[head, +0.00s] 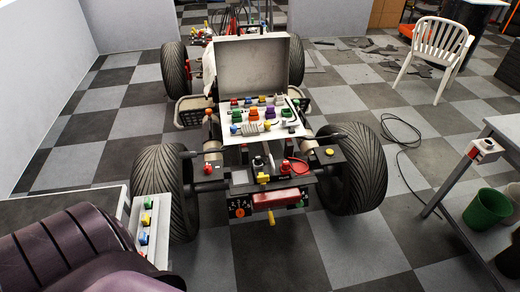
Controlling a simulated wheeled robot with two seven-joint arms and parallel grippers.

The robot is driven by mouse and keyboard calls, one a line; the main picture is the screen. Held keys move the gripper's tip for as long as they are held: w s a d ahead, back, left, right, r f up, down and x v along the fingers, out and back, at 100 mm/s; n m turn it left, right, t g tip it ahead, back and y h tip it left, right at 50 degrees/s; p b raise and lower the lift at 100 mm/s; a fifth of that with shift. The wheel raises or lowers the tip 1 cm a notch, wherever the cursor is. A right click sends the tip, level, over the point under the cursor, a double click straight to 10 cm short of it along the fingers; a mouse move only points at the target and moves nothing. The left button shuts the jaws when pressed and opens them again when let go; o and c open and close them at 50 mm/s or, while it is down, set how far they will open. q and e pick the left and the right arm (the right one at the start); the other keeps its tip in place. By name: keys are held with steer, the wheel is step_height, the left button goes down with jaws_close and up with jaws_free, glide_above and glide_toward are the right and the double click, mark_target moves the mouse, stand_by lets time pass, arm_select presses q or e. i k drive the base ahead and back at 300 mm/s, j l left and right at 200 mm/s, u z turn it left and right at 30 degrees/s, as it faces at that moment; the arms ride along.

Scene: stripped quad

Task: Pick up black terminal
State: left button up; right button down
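The stripped quad (230,175) stands in the middle of the head view with its front toward me. A small black piece (258,163), which looks like the black terminal, sits upright on the dark front frame, left of a red knob-like piece (286,167). It is too small to see its details. Neither of my grippers shows in the head view, and nothing is seen touching the black piece.
A panel of coloured connectors (262,118) lies behind the front frame. Large tires (352,168) flank it. A grey table (480,170) stands right, with a green bucket (487,209) on its lower level. A dark purple ribbed shape (75,250) fills the lower left. A cable (402,150) lies on the floor.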

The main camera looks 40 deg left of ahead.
mark_target(258, 159)
steer(key=i+u, duration=0.4)
steer(key=i+l+u, duration=0.15)
steer(key=i+u, duration=0.25)
steer(key=k, duration=0.05)
